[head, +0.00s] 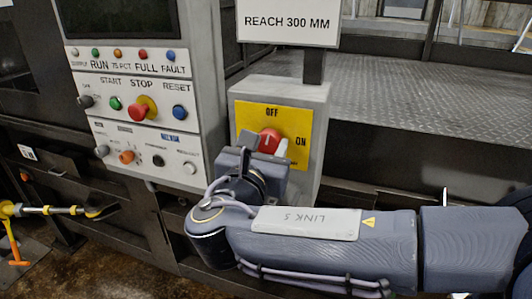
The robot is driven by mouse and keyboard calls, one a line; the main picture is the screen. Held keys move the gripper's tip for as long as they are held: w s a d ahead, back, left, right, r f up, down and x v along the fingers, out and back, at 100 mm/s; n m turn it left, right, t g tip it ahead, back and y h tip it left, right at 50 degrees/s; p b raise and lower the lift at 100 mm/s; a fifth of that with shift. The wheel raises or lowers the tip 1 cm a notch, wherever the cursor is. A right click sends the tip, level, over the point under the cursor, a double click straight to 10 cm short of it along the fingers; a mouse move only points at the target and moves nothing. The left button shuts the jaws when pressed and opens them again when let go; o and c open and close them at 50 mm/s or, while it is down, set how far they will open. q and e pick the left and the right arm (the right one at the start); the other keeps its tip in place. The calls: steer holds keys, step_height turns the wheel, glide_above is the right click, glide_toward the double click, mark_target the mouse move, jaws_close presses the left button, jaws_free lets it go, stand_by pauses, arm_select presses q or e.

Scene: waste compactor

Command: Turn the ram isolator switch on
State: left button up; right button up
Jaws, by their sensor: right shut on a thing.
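The ram isolator switch is a red rotary knob (269,139) on a yellow plate (300,113), on the front of a grey box (318,140). The plate reads OFF at the top and ON at the right. The knob's pale mark appears to point roughly up toward OFF. My right gripper (266,146) reaches in from the lower right, with a dark finger left of the knob and a pale one right of it. It is shut on the knob. The gripper hides the knob's lower part and the plate's lower left. My left gripper is out of view.
A control panel (135,125) with several buttons and a red stop button (138,112) stands close on the left. A sign (288,22) on a post rises above the switch box. A yellow and black object (50,210) is at the far left.

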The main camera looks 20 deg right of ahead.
steer(key=m+b, duration=1)
steer(key=m, duration=0.1)
steer(key=shift+f+h+b, duration=0.35)
steer(key=shift+h+b, duration=0.05)
steer(key=shift+a+r+m+b, duration=0.1)
steer(key=shift+r+m+b, duration=0.05)
steer(key=shift+m+b, duration=1.95)
steer(key=shift+m+p, duration=0.35)
steer(key=shift+m, duration=0.25)
steer(key=o, duration=1)
steer(key=shift+r, duration=0.1)
steer(key=v, duration=0.7)
steer(key=shift+s+a+b, duration=0.3)
